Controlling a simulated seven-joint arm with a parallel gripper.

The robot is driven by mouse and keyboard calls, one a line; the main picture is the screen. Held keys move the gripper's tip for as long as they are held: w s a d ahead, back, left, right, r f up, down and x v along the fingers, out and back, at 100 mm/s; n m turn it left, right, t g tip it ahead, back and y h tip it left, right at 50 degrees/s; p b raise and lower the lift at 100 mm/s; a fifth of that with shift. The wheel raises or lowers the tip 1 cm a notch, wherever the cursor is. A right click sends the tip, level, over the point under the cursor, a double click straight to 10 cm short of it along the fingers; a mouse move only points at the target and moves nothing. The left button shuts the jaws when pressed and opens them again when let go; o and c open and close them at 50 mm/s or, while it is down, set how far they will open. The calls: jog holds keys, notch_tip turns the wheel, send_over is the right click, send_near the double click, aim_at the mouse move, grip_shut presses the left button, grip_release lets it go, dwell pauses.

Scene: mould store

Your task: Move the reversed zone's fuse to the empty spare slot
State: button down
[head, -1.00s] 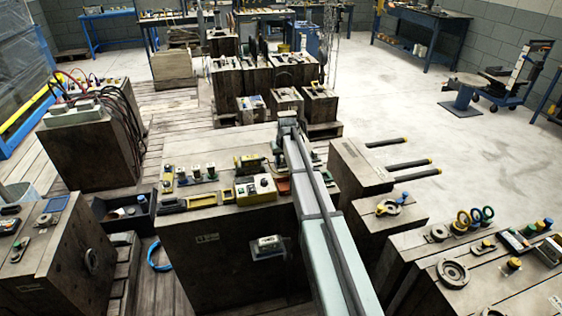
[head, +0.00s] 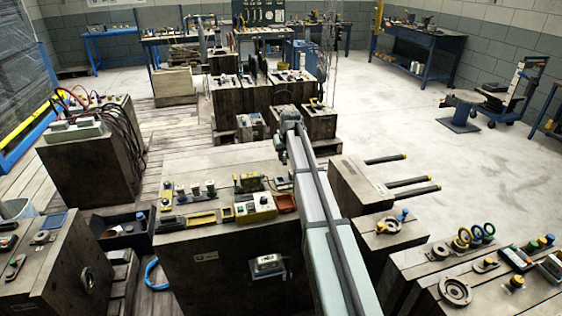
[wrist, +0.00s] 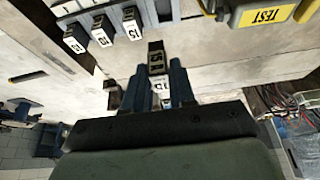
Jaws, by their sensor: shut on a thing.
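In the wrist view my gripper (wrist: 164,90) has its blue fingers shut on a small dark fuse (wrist: 157,57) with pale markings. A white face reading about 15 (wrist: 161,84) shows between the fingers. Beyond the gripper, apart from it, a pale strip holds a row of dark fuses with white number faces: one (wrist: 75,40), one (wrist: 102,32) reading 10 and one (wrist: 132,22) reading 15. The row also shows in the head view as upright fuses (head: 195,190) on the wooden block (head: 225,255). My arm hides most of the gripper there. I cannot make out the spare slot or the reversed zone.
A yellow tester (wrist: 262,15) marked TEST lies right of the fuse row. In the head view a yellow-and-white box (head: 254,208) and a reddish tray (head: 284,202) stand near the arm. A dark bin (head: 122,228) is left of the block. Other blocks crowd both sides.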

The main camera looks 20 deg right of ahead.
jog(key=s+d+f, duration=0.2)
jog(key=s+d, duration=1.1)
jog(key=shift+s+d+f, duration=0.15)
jog(key=shift+d, duration=0.1)
jog(key=shift+f, duration=0.1)
jog(key=shift+f, duration=2.6)
jog(key=shift+f, duration=1)
jog(key=c, duration=0.8)
grip_release()
jog(key=shift+c, duration=0.2)
